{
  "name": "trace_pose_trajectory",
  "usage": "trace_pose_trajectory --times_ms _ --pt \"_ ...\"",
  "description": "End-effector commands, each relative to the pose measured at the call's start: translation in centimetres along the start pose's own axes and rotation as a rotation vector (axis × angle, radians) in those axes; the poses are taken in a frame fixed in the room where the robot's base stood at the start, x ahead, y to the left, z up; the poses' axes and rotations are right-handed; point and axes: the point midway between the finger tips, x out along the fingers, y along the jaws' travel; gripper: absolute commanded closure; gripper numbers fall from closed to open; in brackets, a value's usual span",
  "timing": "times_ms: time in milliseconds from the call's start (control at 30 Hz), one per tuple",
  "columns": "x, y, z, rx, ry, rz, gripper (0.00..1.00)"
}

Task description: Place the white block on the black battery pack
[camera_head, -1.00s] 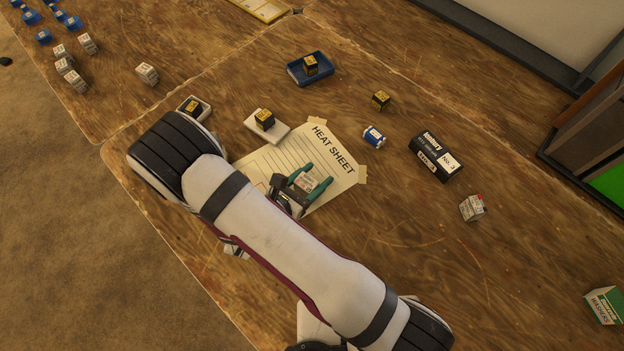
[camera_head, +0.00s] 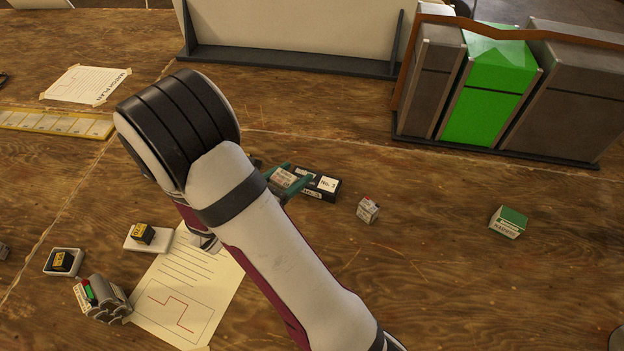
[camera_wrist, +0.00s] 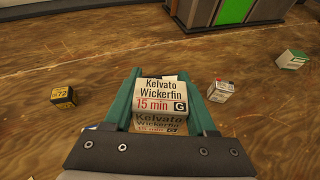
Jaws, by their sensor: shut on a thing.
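My gripper (camera_head: 284,181) is shut on the white block (camera_wrist: 160,96), whose label reads "Kelvato Wickerfin 15 min G" in the wrist view. In the head view the held white block (camera_head: 284,178) appears just left of the black battery pack (camera_head: 324,187), overlapping its left end in the picture. The pack is a low black box with a white "No. 3" label. I cannot tell the height of the block above it or whether they touch. In the wrist view my gripper (camera_wrist: 160,100) and block hide the pack.
Right of the pack stand a small white-and-red box (camera_head: 368,209) and a green-and-white box (camera_head: 508,222). Black-and-yellow cubes sit on white pads (camera_head: 160,240) at left, near a paper sheet (camera_head: 190,285) and a grey bundle (camera_head: 103,300). Open table lies at front right.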

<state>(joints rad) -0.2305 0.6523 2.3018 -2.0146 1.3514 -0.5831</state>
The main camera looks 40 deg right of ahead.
Motion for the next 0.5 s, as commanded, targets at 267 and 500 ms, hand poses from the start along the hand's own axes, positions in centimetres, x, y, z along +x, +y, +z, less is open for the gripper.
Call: trace_pose_trajectory --times_ms 267,500 --pt "9.1 -10.1 6.2 0.123 -0.011 -0.29 0.98" --pt "10.9 -10.7 6.1 0.142 -0.014 -0.345 0.98"
